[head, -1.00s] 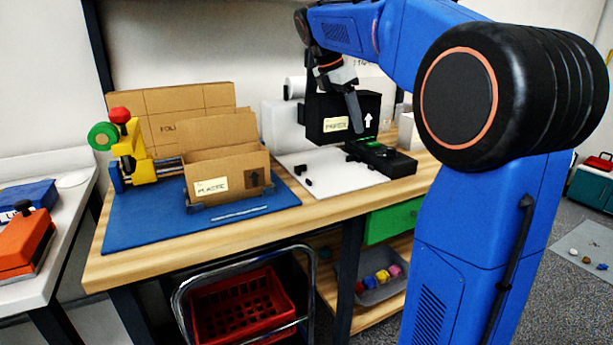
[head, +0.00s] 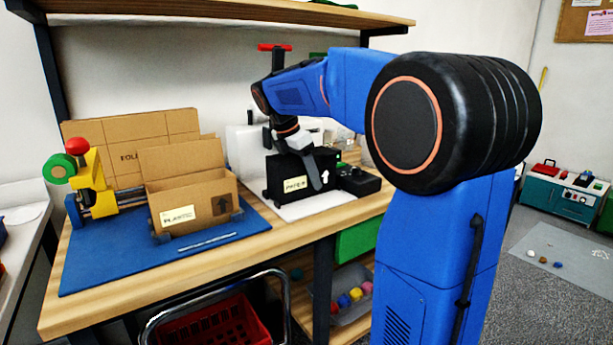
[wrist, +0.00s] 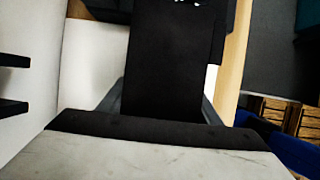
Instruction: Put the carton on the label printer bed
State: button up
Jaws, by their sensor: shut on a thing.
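A black carton (head: 285,184) with a cream label and a white up arrow is gripped by my gripper (head: 314,168). One grey finger lies across its near face; the other is hidden behind it. In the wrist view the carton (wrist: 165,65) fills the space between the fingers. The carton is upright, low over or on the white board (head: 318,208); I cannot tell whether its base touches. A low black device with a green light, seemingly the label printer (head: 360,181), is just right of the carton. Its bed is not clearly visible.
Left on the blue mat (head: 110,262) stand an open brown carton (head: 195,205) and a yellow tape dispenser (head: 90,182). A white upright box (head: 243,150) is behind the black carton. A shelf (head: 230,10) hangs above. A red crate (head: 215,325) is below.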

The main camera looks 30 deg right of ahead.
aim_at(293, 156)
jog(key=shift+f, duration=0.15)
jog(key=o, duration=1.1)
jog(key=v, duration=1.2)
